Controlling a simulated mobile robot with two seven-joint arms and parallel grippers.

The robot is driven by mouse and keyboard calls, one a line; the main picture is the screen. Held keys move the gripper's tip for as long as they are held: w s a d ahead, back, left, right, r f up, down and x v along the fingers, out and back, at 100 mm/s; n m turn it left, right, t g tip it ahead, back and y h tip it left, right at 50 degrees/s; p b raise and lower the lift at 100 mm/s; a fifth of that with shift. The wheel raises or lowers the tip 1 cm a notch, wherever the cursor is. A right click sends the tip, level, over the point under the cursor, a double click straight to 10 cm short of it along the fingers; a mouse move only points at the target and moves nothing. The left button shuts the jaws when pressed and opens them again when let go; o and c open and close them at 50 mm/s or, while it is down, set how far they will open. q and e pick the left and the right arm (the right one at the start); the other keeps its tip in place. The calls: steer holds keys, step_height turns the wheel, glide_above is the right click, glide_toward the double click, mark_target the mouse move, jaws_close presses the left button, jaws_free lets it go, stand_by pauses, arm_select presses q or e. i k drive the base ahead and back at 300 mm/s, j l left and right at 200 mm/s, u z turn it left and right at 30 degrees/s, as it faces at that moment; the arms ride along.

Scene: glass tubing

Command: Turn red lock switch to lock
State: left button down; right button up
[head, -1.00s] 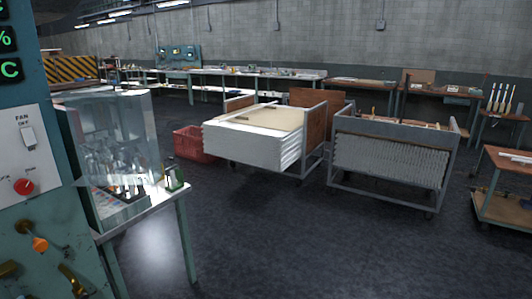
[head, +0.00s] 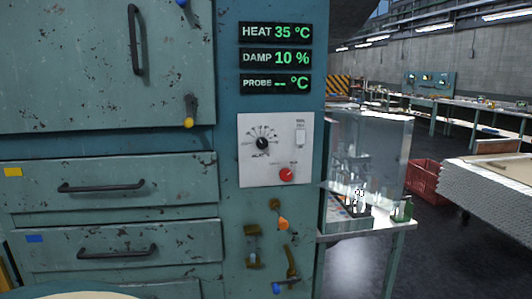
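A round red knob (head: 287,174) sits at the lower right of a white control panel (head: 250,170) on the teal cabinet. It is the only red switch I see on the panel. The small lettering beside it is too blurred to read, so its setting cannot be told. A black dial (head: 262,143) and a white rocker switch (head: 300,138) are above it on the same panel. Neither of my grippers is in view.
Above the panel, displays (head: 276,58) read HEAT 35, DAMP 10 and PROBE blank. Below are brass valves with orange (head: 283,225) and blue (head: 276,288) tips. Handled drawers (head: 190,180) are left. A glass-boxed bench (head: 400,226) and red crate (head: 424,177) stand right.

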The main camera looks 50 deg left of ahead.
mark_target(285, 175)
steer(key=u, duration=1.45)
